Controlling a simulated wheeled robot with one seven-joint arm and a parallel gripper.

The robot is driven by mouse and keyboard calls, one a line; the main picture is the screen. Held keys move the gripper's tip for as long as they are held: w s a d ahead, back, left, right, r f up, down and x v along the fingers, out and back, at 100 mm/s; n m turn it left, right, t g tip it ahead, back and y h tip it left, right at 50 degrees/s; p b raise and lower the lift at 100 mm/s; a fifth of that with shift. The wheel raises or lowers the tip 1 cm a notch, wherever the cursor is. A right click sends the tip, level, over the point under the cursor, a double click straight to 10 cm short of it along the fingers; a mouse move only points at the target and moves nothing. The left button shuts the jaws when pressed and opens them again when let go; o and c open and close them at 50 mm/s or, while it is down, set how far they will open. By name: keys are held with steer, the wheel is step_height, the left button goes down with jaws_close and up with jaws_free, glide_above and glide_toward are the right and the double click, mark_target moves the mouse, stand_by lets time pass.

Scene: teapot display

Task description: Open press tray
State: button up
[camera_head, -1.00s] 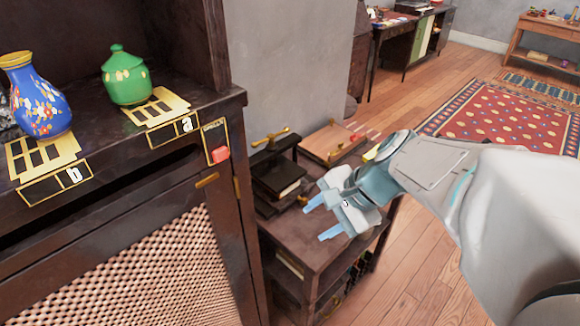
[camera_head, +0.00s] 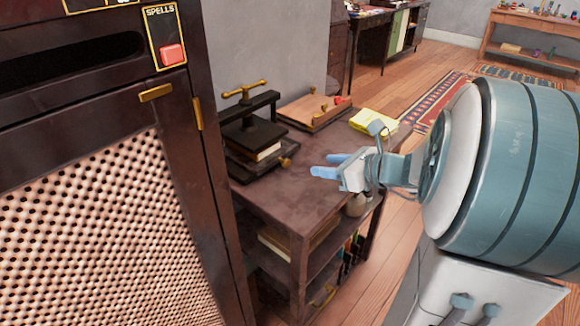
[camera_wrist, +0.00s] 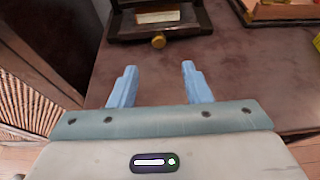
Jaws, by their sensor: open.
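The press (camera_head: 250,135) is a dark frame with a brass screw handle on top, standing at the back left of a dark wooden side table (camera_head: 290,203). A low tray (camera_head: 240,166) with a round brass knob (camera_head: 285,162) is at its base. The wrist view shows the press tray's front (camera_wrist: 185,30) and the knob (camera_wrist: 158,41) beyond my fingers. My gripper (camera_head: 328,166) is open and empty, above the table, to the right of the knob and apart from it. In the wrist view, the knob lies ahead, between the lines of my two blue fingers (camera_wrist: 157,82).
A dark cabinet with a perforated panel (camera_head: 100,220) stands close on the left. The table's front middle is clear.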

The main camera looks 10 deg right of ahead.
mark_target(288, 162)
steer(key=b+x, duration=0.3)
steer(key=x, duration=0.9)
steer(key=shift+w+a+f, duration=0.1)
steer(key=shift+a, duration=0.05)
